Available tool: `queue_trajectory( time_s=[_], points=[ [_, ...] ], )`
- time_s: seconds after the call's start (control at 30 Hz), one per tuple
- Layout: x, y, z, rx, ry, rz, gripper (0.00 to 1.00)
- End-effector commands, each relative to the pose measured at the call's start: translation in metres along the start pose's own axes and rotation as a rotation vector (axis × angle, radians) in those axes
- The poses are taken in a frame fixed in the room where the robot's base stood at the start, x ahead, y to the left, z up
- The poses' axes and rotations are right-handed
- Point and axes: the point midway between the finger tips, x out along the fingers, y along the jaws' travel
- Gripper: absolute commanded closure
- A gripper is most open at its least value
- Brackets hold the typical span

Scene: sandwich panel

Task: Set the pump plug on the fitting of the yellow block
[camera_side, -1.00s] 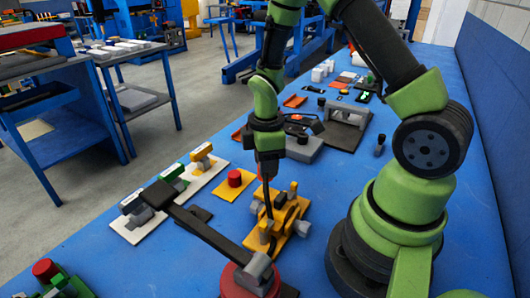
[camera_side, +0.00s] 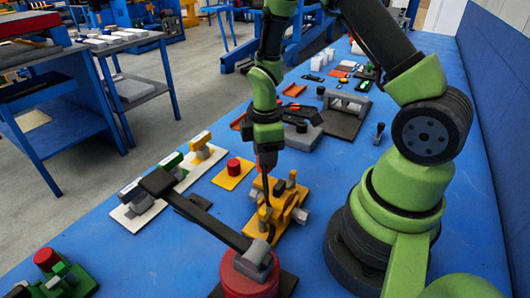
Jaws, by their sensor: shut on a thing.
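The yellow block (camera_side: 287,215) lies on the blue bench in the middle of the view, with yellow uprights, dark parts and grey side pieces on it. My gripper (camera_side: 266,171) points down just above the block's left part. It is shut on a slim dark piece, which I take to be the pump plug (camera_side: 267,190). The piece hangs down to the block's upper parts. I cannot tell whether its lower end touches the fitting, because the dark parts overlap there and are small.
A dark bar (camera_side: 208,225) on a red round base (camera_side: 250,280) runs close in front of the block. A red knob on a yellow plate (camera_side: 232,177) stands to the left. White plates with fixtures lie further left. A grey fixture (camera_side: 345,107) stands behind.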

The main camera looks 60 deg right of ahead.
Motion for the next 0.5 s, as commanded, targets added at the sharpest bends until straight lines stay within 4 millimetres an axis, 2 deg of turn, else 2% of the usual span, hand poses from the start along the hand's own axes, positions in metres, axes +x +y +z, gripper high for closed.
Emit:
queue_trajectory(
  time_s=[0.5],
  points=[
    [0.013, 0.000, 0.000, 0.001, 0.000, -0.001, 0.89]
  ],
)
